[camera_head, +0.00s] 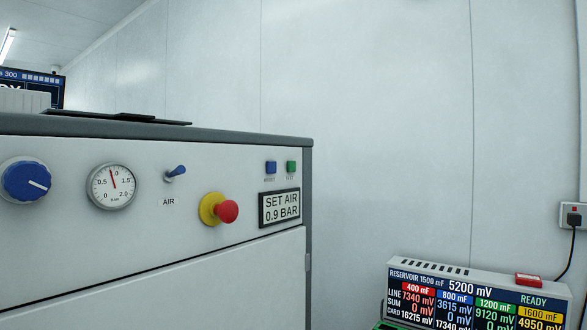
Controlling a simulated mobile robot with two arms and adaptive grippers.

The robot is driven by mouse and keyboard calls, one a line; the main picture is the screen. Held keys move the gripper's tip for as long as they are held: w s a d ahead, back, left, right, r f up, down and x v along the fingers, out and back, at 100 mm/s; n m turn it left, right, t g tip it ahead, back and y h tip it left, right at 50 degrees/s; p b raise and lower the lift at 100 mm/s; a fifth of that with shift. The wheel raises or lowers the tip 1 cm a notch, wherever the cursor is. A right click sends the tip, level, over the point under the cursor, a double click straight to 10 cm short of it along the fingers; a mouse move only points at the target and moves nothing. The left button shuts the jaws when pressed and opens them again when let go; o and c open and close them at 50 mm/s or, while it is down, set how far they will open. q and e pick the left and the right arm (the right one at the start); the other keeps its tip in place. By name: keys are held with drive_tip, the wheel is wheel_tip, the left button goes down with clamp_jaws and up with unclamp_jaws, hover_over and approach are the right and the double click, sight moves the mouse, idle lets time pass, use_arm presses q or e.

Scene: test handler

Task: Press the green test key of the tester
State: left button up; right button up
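The tester (150,270) is a pale cabinet with a dark grey top, filling the left of the head view. Its small green key (291,167) is at the upper right of the front panel, with a tiny label below that looks like TEST. A blue key (271,167) is just left of it. Below them a plate (279,207) reads "SET AIR 0.9 BAR". A round gauge (111,187) has its needle near the 1.0 mark. Neither of my grippers is in view.
The panel also has a blue knob (25,182), an AIR toggle (176,173) and a red mushroom button (226,211) on a yellow collar, left of the keys. A display unit (470,280) reading READY stands at lower right. A plugged-in wall socket (574,215) is at right.

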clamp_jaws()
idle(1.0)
